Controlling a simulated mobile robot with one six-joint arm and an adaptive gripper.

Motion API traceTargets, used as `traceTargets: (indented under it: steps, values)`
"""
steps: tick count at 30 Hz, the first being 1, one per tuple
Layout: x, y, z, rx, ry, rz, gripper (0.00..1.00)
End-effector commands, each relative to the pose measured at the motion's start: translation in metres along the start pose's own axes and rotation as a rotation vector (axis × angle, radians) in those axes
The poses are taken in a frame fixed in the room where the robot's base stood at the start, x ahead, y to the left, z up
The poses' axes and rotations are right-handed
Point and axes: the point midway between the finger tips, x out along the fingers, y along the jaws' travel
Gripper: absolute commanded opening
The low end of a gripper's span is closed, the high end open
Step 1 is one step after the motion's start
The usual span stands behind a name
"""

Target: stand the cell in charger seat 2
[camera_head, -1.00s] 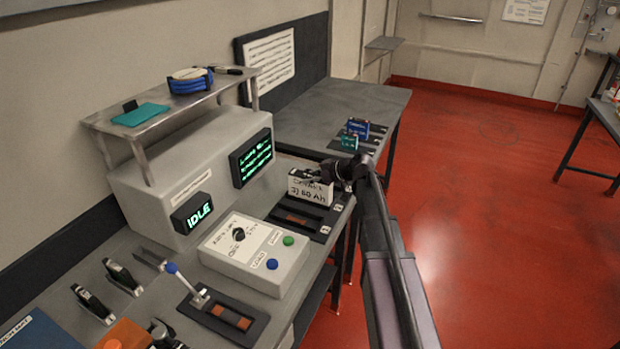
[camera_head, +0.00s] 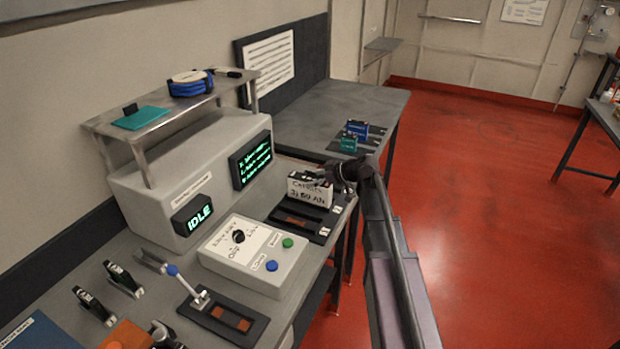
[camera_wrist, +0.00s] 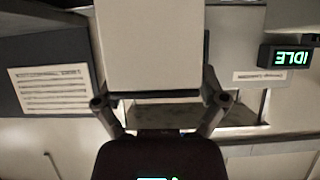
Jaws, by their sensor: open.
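The cell (camera_head: 308,192) is a white box with dark handwriting and a dark top. It stands upright over the rear seat of the black charger base at the bench's right end. Its underside is hidden, so I cannot tell how fully it is seated. My gripper (camera_head: 328,178) is open at the cell's right upper side. In the wrist view the cell's pale face (camera_wrist: 150,45) fills the top middle, with the fingers of my gripper (camera_wrist: 158,88) on either side of its near end. I cannot tell whether they touch it.
The front charger seat (camera_head: 298,223) is empty and shows a copper-coloured strip. A control box (camera_head: 255,255) with a knob and buttons stands nearer. The grey cabinet (camera_head: 190,165) with an IDLE display is behind. Blue and green cells (camera_head: 354,136) stand on the far table (camera_head: 375,98).

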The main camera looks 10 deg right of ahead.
Motion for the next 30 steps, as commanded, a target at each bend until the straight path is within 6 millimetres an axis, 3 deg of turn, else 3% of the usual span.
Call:
traceTargets:
  steps: [16, 22, 30]
  values:
    - [-0.086, -0.001, -0.003, 0.001, 0.001, 0.001, 0.91]
    - [-0.1, 0.0, -0.001, 0.0, 0.001, 0.0, 0.91]
    - [-0.103, 0.0, 0.0, 0.0, 0.0, -0.001, 0.91]
